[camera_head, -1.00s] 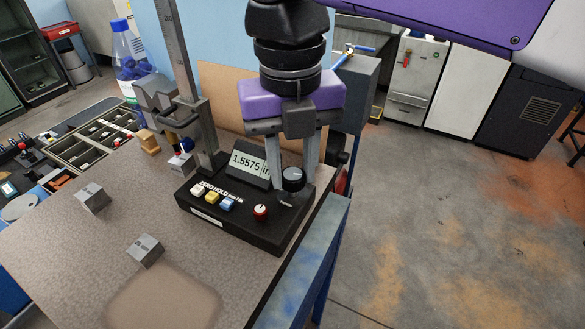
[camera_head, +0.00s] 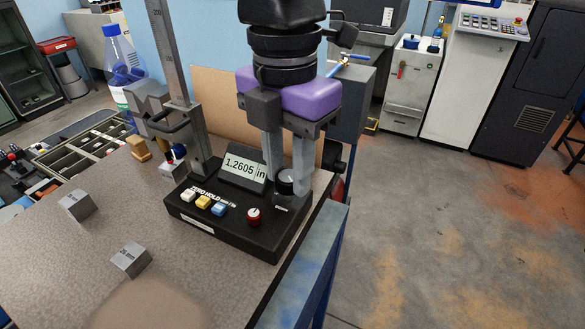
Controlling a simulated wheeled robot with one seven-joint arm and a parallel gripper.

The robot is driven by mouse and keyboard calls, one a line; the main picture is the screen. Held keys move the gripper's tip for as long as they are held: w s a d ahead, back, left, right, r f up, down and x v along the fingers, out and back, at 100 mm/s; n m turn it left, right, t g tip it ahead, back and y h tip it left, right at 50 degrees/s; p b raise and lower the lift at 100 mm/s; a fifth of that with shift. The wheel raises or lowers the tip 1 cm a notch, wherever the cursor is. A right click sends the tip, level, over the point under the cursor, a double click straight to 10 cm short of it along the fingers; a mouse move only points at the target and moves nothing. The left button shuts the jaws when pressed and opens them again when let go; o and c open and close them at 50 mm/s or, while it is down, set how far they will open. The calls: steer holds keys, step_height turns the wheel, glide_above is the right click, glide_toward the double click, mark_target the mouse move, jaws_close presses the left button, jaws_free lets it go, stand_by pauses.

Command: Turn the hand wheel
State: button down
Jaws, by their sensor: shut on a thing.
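The hand wheel (camera_head: 286,187) is a small dark knob with a lighter top, at the right end of the black base of a height gauge (camera_head: 238,232). My gripper (camera_head: 288,179) points down from above, its two grey fingers on either side of the wheel. It is shut on the wheel. The left finger hides part of the wheel's side. The gauge's display (camera_head: 243,169) reads 1.2605 in. A ruled column (camera_head: 172,60) stands upright behind the base. It carries a grey measuring slide (camera_head: 178,125) above a small block (camera_head: 173,168).
White, yellow and blue buttons and a red knob (camera_head: 254,216) sit on the base near the wheel. Two metal blocks (camera_head: 77,204) (camera_head: 130,259) lie on the bench top at left. A brown board (camera_head: 215,90) and a blue-capped bottle (camera_head: 121,66) stand behind. The floor at right is clear.

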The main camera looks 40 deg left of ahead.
mark_target(287, 175)
steer(key=m+b, duration=0.1)
steer(key=m, duration=0.2)
steer(key=shift+m, duration=0.4)
steer(key=shift+m+b, duration=0.45)
steer(key=shift+m, duration=1.45)
steer(key=shift+r, duration=0.1)
steer(key=c, duration=1)
jaws_free()
steer(key=shift+c, duration=0.2)
step_height(287, 175, up, 8)
steer(key=p, duration=0.6)
steer(key=shift+w, duration=0.1)
steer(key=shift+a+f, duration=0.1)
steer(key=shift+f, duration=0.15)
